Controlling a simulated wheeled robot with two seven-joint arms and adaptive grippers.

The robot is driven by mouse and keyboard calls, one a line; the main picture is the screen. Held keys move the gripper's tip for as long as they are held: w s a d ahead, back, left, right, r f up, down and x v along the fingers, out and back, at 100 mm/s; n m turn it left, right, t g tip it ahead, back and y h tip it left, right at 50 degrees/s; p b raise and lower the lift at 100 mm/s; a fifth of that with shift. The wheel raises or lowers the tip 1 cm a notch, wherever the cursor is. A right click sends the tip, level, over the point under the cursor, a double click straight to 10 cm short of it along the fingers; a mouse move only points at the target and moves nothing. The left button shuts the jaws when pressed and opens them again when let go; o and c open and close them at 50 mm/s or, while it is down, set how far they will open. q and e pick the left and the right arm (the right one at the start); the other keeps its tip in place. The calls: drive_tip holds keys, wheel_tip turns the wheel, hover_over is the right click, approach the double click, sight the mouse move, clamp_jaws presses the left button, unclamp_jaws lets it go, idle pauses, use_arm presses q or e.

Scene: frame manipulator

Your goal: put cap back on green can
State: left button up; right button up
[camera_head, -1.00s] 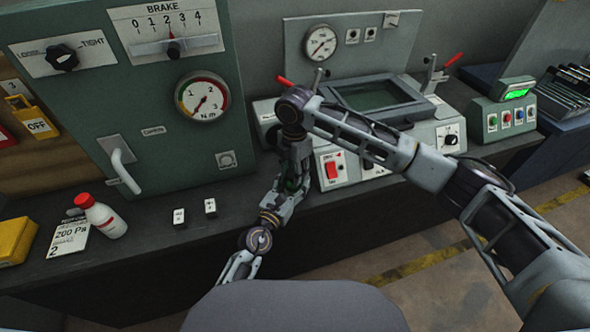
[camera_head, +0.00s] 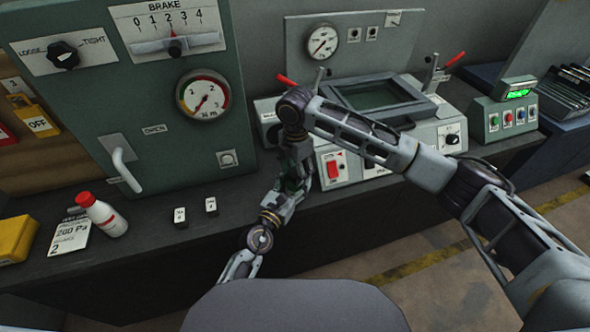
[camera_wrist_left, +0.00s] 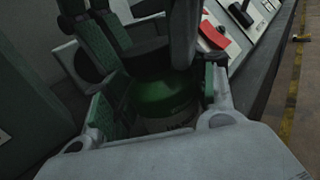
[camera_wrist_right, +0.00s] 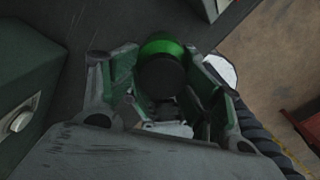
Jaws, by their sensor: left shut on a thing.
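The green can (camera_wrist_left: 165,92) is between my left gripper's fingers (camera_wrist_left: 160,100), which are shut on it. Its green top and part of a pale label show in the left wrist view. My right gripper (camera_wrist_right: 162,90) is just above the can, its fingers either side of a dark round piece (camera_wrist_right: 162,76) that looks like the cap. A green band (camera_wrist_right: 162,47) shows behind that piece. Whether the fingers press on it, and whether it touches the can, is not clear. In the head view the two grippers meet at the bench edge (camera_head: 292,180), small and partly hidden.
A green-grey brake panel (camera_head: 150,110) stands at left and a console with a screen (camera_head: 380,94) behind the grippers. A white bottle with a red cap (camera_head: 103,216), a card (camera_head: 70,235) and a yellow box (camera_head: 14,238) are on the dark bench at left.

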drive_tip(key=shift+s+d+f, duration=0.1)
drive_tip(key=shift+d+f, duration=0.1)
drive_tip(key=shift+f, duration=0.1)
drive_tip(key=shift+o, duration=1.1)
drive_tip(key=shift+r, duration=0.15)
wheel_tip(320, 180, up, 2)
drive_tip(key=n, duration=0.4)
drive_tip(key=shift+a+r+n, duration=0.1)
drive_tip(key=shift+r+n, duration=0.1)
drive_tip(key=shift+n, duration=0.1)
wheel_tip(320, 180, up, 2)
drive_tip(key=n, duration=0.4)
wheel_tip(320, 180, up, 2)
drive_tip(key=n, duration=0.4)
drive_tip(key=shift+r+n, duration=0.2)
drive_tip(key=shift+n, duration=0.2)
wheel_tip(320, 180, up, 2)
drive_tip(key=n, duration=0.4)
drive_tip(key=shift+r+n, duration=0.1)
drive_tip(key=shift+n, duration=0.2)
